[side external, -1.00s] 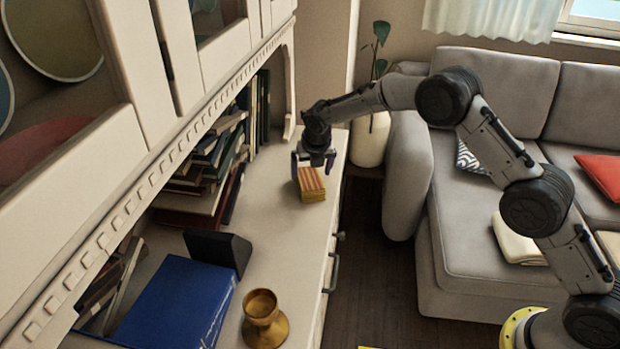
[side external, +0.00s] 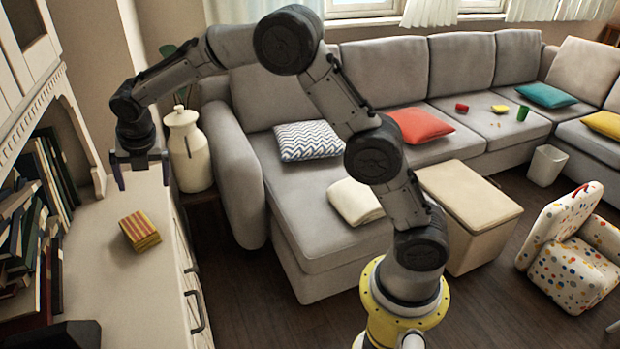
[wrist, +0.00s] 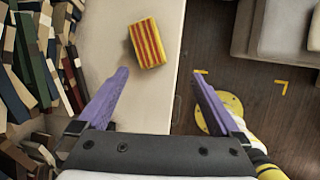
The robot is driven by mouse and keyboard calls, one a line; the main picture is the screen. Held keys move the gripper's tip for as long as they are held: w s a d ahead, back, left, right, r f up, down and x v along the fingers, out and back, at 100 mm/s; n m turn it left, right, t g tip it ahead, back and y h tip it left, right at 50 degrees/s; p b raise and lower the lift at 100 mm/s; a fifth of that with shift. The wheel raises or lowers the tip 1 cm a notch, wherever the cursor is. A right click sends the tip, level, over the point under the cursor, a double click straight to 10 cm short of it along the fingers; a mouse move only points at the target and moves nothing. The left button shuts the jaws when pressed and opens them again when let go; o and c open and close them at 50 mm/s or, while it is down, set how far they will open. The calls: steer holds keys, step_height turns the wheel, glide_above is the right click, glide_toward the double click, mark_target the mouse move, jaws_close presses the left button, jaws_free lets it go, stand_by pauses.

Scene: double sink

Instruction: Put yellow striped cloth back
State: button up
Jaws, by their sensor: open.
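The yellow and red striped cloth (side external: 140,231) is a folded block lying flat on the light cabinet top (side external: 110,285). In the wrist view the cloth (wrist: 147,43) shows ahead of and between the fingers, slightly tilted. My gripper (side external: 143,180) is open and empty above the cabinet top, apart from the cloth. Its two purple fingers also show spread in the wrist view (wrist: 160,74), with nothing between their tips.
Several books (side external: 38,205) lean and lie left of the cloth. A white lidded jar (side external: 188,150) stands behind the gripper. A grey sofa (side external: 310,240) with cushions is to the right. The cabinet top around the cloth is clear.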

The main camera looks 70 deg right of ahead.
steer(key=s+d+r+m, duration=0.2)
steer(key=s+r+m, duration=0.4)
steer(key=s, duration=0.4)
steer(key=s+d+r+m, duration=0.2)
steer(key=s+r+m, duration=0.3)
steer(key=s+m, duration=0.3)
steer(key=s+f+m+t+y, duration=0.1)
steer(key=s+f+m, duration=0.2)
steer(key=s+m, duration=0.9)
steer(key=s, duration=1)
steer(key=shift+d+f+m, duration=0.15)
steer(key=shift+d+m, duration=0.1)
steer(key=shift+m, duration=0.15)
